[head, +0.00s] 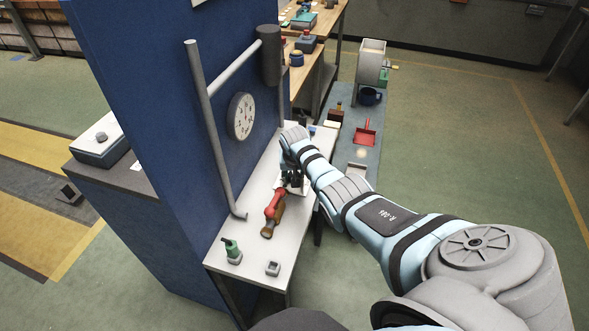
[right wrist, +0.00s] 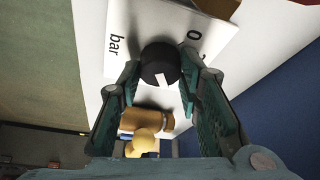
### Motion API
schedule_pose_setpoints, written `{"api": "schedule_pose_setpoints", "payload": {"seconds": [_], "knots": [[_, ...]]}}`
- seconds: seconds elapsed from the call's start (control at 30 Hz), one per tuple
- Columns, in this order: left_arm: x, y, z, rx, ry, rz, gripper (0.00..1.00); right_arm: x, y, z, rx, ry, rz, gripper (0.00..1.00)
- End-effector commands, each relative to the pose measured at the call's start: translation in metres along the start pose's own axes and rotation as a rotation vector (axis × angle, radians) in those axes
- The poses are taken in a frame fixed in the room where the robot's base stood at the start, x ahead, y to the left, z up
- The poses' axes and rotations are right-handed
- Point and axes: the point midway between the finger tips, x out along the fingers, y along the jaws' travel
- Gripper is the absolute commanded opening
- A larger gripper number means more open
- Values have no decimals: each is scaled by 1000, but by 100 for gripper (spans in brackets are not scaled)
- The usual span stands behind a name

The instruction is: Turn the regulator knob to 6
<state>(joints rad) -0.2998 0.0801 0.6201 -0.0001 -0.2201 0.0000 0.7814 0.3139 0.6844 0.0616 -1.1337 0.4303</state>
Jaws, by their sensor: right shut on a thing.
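The regulator knob (right wrist: 160,66) is black and round with a white mark on its face. It stands on a white plate (right wrist: 128,32) printed "bar" and "0"; other scale numbers are hidden or cut off. My right gripper (right wrist: 160,78) is shut on the knob, one finger at each side, in the right wrist view. In the head view, my right gripper (head: 294,180) is over the far part of the narrow white bench, and the knob cannot be made out there. My left gripper is not in view.
A brass-coloured fitting (right wrist: 146,121) lies close below the knob in the wrist view. The bench (head: 248,264) also holds a red-handled tool (head: 274,204), a green-topped item (head: 231,249) and a small grey block (head: 273,268). A blue wall (head: 160,130) with a round gauge (head: 241,116) and pipes borders it.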

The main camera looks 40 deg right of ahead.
Motion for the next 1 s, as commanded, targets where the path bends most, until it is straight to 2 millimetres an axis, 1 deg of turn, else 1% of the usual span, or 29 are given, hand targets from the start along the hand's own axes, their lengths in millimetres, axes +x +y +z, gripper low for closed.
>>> {"api": "schedule_pose_setpoints", "payload": {"seconds": [0.2,0.67,0.7,0.77,0.8,0.83,1.0], "knots": [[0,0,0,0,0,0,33,0,-1,-2,64,6,24,4],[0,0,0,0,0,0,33,0,-1,-2,81,7,32,4],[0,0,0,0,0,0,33,0,-1,-2,81,7,32,34],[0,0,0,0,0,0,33,0,-1,-2,81,7,32,43],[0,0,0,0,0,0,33,0,-1,-2,81,6,32,50],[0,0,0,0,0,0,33,0,0,-2,81,5,32,52],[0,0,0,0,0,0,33,0,-1,-1,80,4,32,52]]}}
